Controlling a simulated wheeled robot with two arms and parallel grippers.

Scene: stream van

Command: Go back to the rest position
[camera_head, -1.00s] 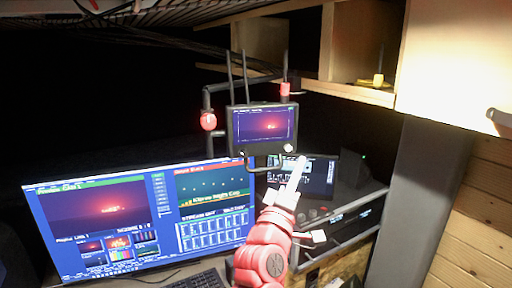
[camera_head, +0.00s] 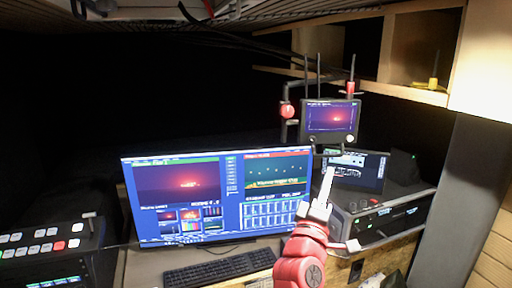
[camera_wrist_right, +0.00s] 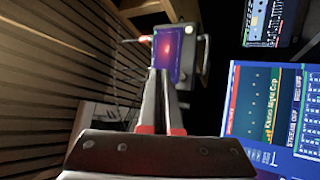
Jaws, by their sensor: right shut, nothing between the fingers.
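My right gripper (camera_head: 328,176) is raised in front of the desk gear, with its red arm coming up from below. Its fingers are shut and empty. In the head view it overlaps the right part of the area beside the large monitor (camera_head: 180,183). The small field monitor (camera_head: 330,121) on its black frame is just above the fingertips in that view. In the right wrist view the shut fingers (camera_wrist_right: 160,92) point toward the small monitor (camera_wrist_right: 176,52); I cannot tell the gap. My left gripper is not in view.
A keyboard (camera_head: 218,268) lies on the desk below the large monitor. A control panel with buttons (camera_head: 45,248) stands at the lower left. A tablet-like screen (camera_head: 358,170) and a black rack unit (camera_head: 385,215) are at the right. Wooden shelves (camera_head: 405,92) hang above.

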